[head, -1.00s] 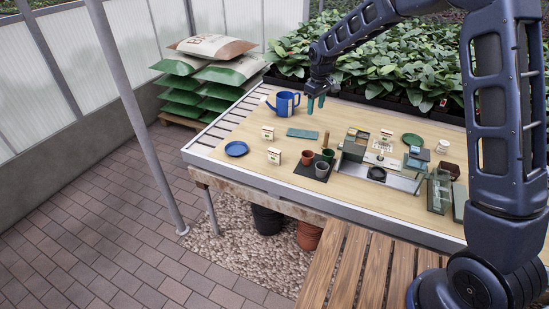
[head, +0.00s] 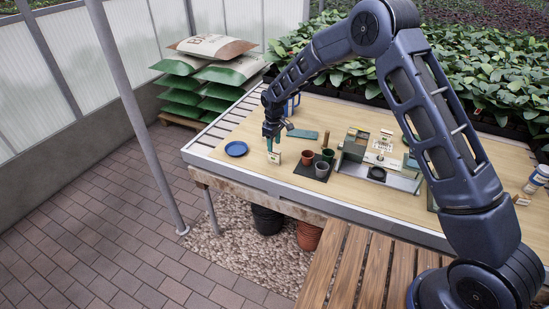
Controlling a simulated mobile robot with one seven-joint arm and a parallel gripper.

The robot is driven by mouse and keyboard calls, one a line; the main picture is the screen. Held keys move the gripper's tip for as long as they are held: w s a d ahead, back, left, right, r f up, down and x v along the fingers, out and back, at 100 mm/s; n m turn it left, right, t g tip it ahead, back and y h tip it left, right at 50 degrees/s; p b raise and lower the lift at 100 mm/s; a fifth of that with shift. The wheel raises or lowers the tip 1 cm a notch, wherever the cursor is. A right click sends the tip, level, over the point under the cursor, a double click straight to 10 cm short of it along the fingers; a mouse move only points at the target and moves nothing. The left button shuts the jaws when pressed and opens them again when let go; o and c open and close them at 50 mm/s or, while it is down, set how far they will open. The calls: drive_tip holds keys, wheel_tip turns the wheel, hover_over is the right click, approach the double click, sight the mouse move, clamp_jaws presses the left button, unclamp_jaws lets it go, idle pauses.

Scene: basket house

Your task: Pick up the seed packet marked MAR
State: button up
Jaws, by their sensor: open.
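A small pale seed packet (head: 274,157) with a green lower part stands on the wooden table, between the blue plate and the small pots. Its marking is too small to read. My gripper (head: 271,145) points down, open, just above and slightly left of this packet's top; I cannot tell whether it touches. The other packet, behind this one, is hidden by my gripper.
A blue plate (head: 236,149) lies left of the packet. To the right are a terracotta pot (head: 307,157), a green pot (head: 328,155) and a grey pot (head: 321,169). A teal pad (head: 302,134) lies behind. The blue watering can (head: 294,104) is partly hidden.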

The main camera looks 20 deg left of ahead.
sight(274, 150)
drive_tip(key=shift+d+f, duration=0.1)
drive_tip(key=shift+f, duration=3.15)
drive_tip(key=c, duration=1.1)
drive_tip(key=shift+o, duration=0.2)
drive_tip(key=shift+r, duration=0.1)
